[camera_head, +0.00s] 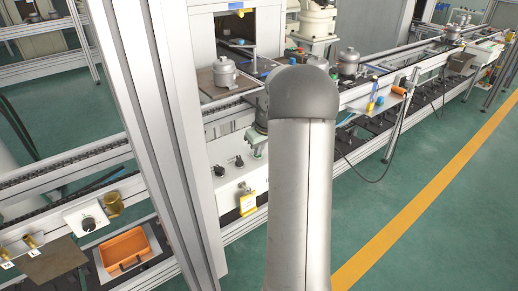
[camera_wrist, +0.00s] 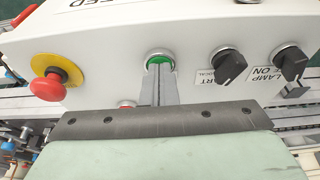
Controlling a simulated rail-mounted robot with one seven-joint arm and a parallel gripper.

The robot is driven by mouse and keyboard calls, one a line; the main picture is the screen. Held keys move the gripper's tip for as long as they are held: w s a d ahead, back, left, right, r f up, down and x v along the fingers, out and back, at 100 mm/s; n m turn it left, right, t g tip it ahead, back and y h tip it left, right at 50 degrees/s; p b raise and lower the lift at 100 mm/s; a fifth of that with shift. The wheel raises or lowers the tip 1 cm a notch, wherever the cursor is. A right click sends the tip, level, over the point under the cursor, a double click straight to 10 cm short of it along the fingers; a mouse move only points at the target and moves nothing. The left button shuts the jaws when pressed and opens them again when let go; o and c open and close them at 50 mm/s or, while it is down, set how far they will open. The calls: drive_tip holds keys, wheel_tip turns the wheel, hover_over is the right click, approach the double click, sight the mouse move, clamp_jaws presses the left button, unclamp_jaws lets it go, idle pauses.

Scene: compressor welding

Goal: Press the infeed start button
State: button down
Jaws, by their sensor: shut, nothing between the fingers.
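In the wrist view a green round button (camera_wrist: 159,57) with a metal ring sits on a white control panel (camera_wrist: 120,35). I take it as the infeed start button; the panel lettering is upside down and cut off, ending in "EED". My gripper (camera_wrist: 160,72) is shut and empty. Its fingertips overlap the lower part of the green button in the picture; whether they touch it I cannot tell. In the head view the panel box (camera_head: 230,187) shows left of my arm, which hides part of it, and the green button is not visible there.
A red emergency stop (camera_wrist: 48,87) on a yellow disc is left of the green button. A red button (camera_wrist: 127,104) is partly hidden beside my fingers. Two black knobs (camera_wrist: 228,66) (camera_wrist: 290,63) are to the right. A conveyor with metal compressors (camera_head: 348,62) runs behind.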

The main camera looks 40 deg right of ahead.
drive_tip(key=shift+s+a+f, duration=0.15)
drive_tip(key=shift+s+f, duration=0.1)
drive_tip(key=shift+f, duration=0.4)
wheel_tip(320, 180, up, 6)
drive_tip(key=p, duration=0.2)
drive_tip(key=shift+w+p, duration=0.15)
drive_tip(key=shift+p, duration=0.2)
drive_tip(key=b+v, duration=0.2)
drive_tip(key=v, duration=0.7)
drive_tip(key=shift+r, duration=0.15)
